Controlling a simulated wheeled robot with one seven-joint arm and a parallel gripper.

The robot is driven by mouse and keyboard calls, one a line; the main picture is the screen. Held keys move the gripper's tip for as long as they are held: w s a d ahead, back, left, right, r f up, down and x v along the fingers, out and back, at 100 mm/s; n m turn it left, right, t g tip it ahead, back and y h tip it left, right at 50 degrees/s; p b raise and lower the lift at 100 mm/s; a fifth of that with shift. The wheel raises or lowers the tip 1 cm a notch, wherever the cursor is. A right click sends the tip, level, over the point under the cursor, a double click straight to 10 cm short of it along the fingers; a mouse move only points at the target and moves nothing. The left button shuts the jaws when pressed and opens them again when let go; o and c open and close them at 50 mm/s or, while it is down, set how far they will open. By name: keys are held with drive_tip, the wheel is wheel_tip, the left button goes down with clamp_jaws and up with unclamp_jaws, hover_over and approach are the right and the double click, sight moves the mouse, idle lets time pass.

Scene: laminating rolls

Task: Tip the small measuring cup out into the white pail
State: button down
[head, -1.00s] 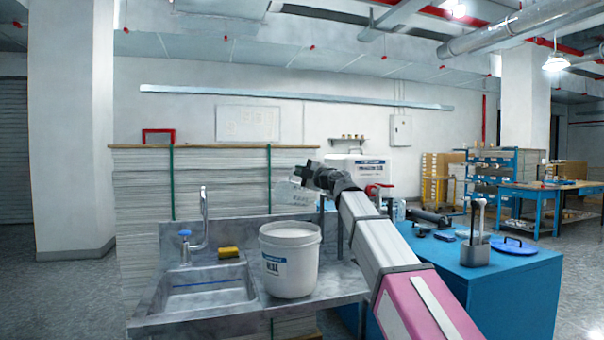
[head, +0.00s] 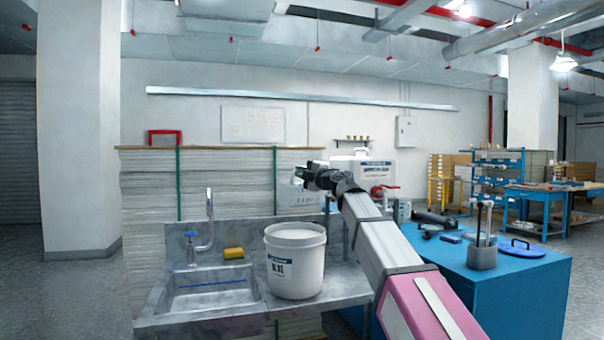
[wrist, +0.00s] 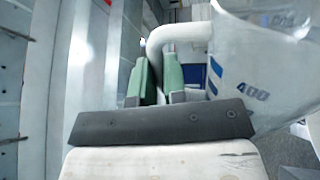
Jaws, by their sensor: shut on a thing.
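The small measuring cup (wrist: 235,85) is clear plastic with blue markings, including 400, and fills the right of the wrist view. Its pale curved handle (wrist: 175,36) runs down between the green pads of my gripper (wrist: 160,82), which is shut on it. In the head view my gripper (head: 310,176) is raised behind and above the white pail (head: 296,272). The cup is hard to make out there, and its contents cannot be told. The pail stands upright and open on the sink counter, with a blue and white label.
A steel sink (head: 208,290) with a tap (head: 209,220) and a yellow sponge (head: 233,253) lies left of the pail.

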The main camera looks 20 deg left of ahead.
sight(291, 186)
idle(0.3)
drive_tip(key=shift+s+a+f+n+g+y, duration=0.15)
drive_tip(key=shift+s+a+f+n, duration=0.15)
drive_tip(key=shift+s+n, duration=0.25)
drive_tip(key=shift+s+a+f+n+g+y, duration=0.1)
drive_tip(key=shift+s+a+f+n, duration=0.2)
drive_tip(key=shift+n, duration=0.35)
drive_tip(key=shift+s+a+f+n+g+y, duration=0.15)
drive_tip(key=shift+s+f+n, duration=0.15)
drive_tip(key=shift+s+n, duration=0.3)
drive_tip(key=shift+s+f, duration=0.1)
drive_tip(key=shift+s+a+f+n+g, duration=0.2)
drive_tip(key=shift+s+a+f+n, duration=0.15)
drive_tip(key=shift+s+f+n, duration=0.4)
drive_tip(key=shift+s+a+f+n+g, duration=0.2)
drive_tip(key=shift+s+a+f+n, duration=0.15)
drive_tip(key=shift+n, duration=0.7)
drive_tip(key=shift+s+f, duration=0.1)
drive_tip(key=shift+s, duration=0.05)
drive_tip(key=shift+s+a+f+n, duration=0.2)
drive_tip(key=shift+s+n, duration=0.1)
drive_tip(key=shift+n, duration=0.5)
drive_tip(key=shift+s+a+f+n+g, duration=0.3)
drive_tip(key=shift+s+n+g, duration=0.2)
drive_tip(key=shift+n, duration=0.4)
